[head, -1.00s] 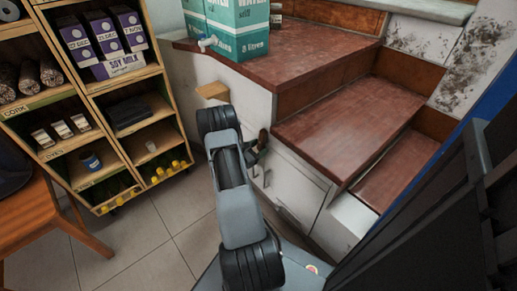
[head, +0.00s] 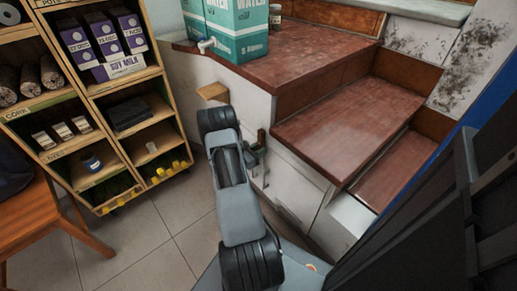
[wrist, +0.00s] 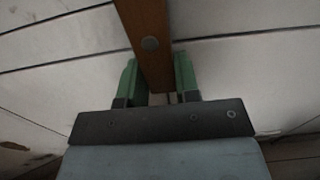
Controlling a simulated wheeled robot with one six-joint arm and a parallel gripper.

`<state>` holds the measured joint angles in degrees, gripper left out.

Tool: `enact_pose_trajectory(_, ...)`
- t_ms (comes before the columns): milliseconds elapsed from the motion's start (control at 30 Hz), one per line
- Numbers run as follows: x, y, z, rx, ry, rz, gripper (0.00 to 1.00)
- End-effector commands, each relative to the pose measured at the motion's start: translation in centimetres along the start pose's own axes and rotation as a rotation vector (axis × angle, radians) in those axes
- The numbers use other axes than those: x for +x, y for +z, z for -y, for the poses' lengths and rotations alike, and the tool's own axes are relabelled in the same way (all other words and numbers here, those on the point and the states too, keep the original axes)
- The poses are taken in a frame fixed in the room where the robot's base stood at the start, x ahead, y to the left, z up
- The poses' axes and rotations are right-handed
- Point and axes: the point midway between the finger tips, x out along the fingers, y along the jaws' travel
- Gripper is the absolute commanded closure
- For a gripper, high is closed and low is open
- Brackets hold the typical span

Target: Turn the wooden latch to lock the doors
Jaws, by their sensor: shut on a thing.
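The wooden latch (wrist: 146,20) is a brown bar with a round grey screw head in the wrist view. It runs from the top edge down between the green fingers of my gripper (wrist: 158,80), which is shut on its lower part. The latch lies across a dark seam between the white door panels (wrist: 235,60), at a steep angle to that seam. In the head view my gripper (head: 257,148) is at the white front under the stairs, partly behind my arm.
Red-brown stair treads (head: 345,118) rise above the white front. A teal water carton (head: 238,35) stands on the upper landing. A wooden shelf unit (head: 130,95) with goods and an orange-brown chair (head: 35,215) stand at left. Tiled floor (head: 150,240) is clear between them.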

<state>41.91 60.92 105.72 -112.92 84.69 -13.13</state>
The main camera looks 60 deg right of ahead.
Motion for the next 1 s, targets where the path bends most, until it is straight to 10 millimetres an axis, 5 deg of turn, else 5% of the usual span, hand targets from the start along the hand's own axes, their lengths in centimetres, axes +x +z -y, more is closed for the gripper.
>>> enact_pose_trajectory(67, 0.0, 0.0, 0.0, -0.004, 0.0, 0.0, 0.94)
enact_pose_trajectory(100, 0.0, 0.0, 0.0, -0.004, 0.0, 0.0, 0.69)
enact_pose_trajectory(367, 0.0, 0.0, 0.0, -0.002, 0.0, 0.0, 0.45)
enact_pose_trajectory(700, -0.7, 0.1, 0.0, -0.001, 0.001, 0.0, 0.45)
enact_pose_trajectory(1000, -6.1, 0.3, -0.1, -0.003, 0.005, 0.0, 0.45)
